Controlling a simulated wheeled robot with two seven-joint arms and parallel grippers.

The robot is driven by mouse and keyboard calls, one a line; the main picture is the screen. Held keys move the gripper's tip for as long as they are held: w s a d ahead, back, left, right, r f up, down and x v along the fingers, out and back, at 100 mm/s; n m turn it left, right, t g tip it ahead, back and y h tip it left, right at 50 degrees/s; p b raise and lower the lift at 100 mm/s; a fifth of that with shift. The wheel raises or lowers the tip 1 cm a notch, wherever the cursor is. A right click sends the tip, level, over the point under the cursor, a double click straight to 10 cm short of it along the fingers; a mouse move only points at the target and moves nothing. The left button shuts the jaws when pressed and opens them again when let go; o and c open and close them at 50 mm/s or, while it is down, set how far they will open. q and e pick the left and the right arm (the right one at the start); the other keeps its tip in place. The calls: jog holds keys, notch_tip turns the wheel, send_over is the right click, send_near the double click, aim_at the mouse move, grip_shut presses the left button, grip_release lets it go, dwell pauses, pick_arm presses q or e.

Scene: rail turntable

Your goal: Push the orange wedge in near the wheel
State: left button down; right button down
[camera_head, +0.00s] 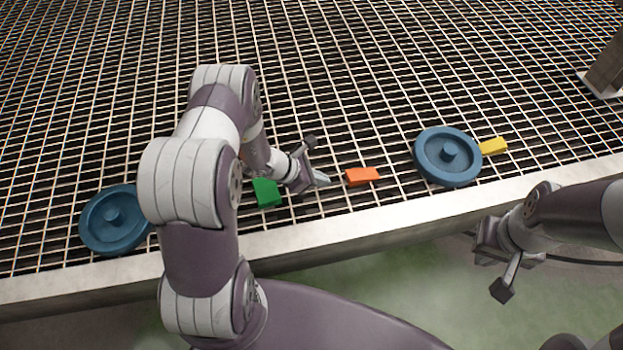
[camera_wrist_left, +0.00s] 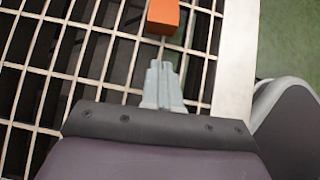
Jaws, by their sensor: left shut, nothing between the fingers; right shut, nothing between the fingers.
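The orange wedge (camera_head: 362,176) lies on the metal grating, left of the right-hand blue wheel (camera_head: 448,156), with a gap of bare grating between them. My left gripper (camera_head: 322,179) is shut and empty, low over the grating just left of the wedge, its tips pointing at it. In the left wrist view the wedge (camera_wrist_left: 163,16) is at the top, straight ahead of the shut fingertips (camera_wrist_left: 160,66), with a small gap between. My right gripper (camera_head: 480,256) is at the lower right, off the grating's front edge; its fingers are hard to make out.
A green wedge (camera_head: 266,193) lies beneath my left forearm. A second blue wheel (camera_head: 113,219) lies at the left, partly behind my arm. A yellow wedge (camera_head: 493,146) sits against the right wheel's far side. A pale metal edge (camera_head: 400,217) borders the grating.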

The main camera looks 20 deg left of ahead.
aim_at(375, 175)
pick_arm(q)
jog(key=w+d, duration=0.1)
jog(key=w+d+f+b, duration=0.1)
jog(key=d, duration=0.1)
jog(key=shift+w+d, duration=0.3)
jog(key=shift+w, duration=0.05)
jog(key=shift+w+d+r, duration=0.15)
jog(key=w+d, duration=0.2)
jog(key=d, duration=0.1)
jog(key=w+d+b, duration=0.1)
jog(key=w+d, duration=0.1)
jog(key=d, duration=0.1)
jog(key=w+d, duration=0.2)
jog(key=d, duration=0.1)
jog(key=shift+w+b, duration=0.35)
jog(key=shift+w, duration=0.05)
jog(key=shift+a, duration=0.1)
